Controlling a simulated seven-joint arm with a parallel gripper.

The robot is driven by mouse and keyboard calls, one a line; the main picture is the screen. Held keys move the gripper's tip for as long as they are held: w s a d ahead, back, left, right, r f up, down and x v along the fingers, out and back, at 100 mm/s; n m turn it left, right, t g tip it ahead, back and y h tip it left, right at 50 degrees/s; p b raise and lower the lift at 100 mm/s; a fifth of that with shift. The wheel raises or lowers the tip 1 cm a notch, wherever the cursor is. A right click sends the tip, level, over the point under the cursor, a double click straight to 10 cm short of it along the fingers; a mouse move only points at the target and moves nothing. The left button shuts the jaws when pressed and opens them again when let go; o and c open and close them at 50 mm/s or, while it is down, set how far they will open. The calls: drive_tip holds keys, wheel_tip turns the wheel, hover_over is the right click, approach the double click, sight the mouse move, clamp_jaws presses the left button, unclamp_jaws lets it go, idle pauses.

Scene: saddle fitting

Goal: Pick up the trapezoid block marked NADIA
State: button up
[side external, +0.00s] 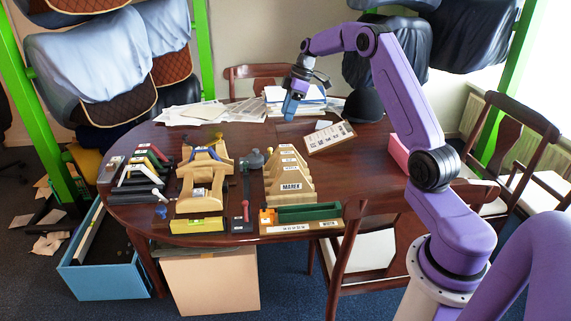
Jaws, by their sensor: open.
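Several pale wooden trapezoid blocks stand in a row near the table's front, right of centre. The front block (291,187) reads MAREK. The labels on the blocks behind it (287,157) are too small to read, so I cannot tell which one is marked NADIA. My gripper (289,113) is above the back part of the table, beyond the row and apart from it. It is open, with nothing seen in it; its fingertips are small in this view.
A tilted wooden board with labels (331,138) lies right of the row. A green tray (309,212) is in front. A dark clamp-like tool (250,160) and a wooden stand (200,185) are left. Papers (190,114) and a black rounded object (363,106) are behind.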

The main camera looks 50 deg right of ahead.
hover_over(286, 146)
drive_tip(key=s+d, duration=0.4)
drive_tip(key=s, duration=0.1)
drive_tip(key=f, duration=0.2)
drive_tip(key=t, duration=0.1)
drive_tip(key=x, duration=1.7)
drive_tip(key=shift+w+d, duration=0.3)
drive_tip(key=shift+w, duration=0.05)
drive_tip(key=shift+c, duration=0.3)
drive_tip(key=shift+r, duration=0.1)
clamp_jaws()
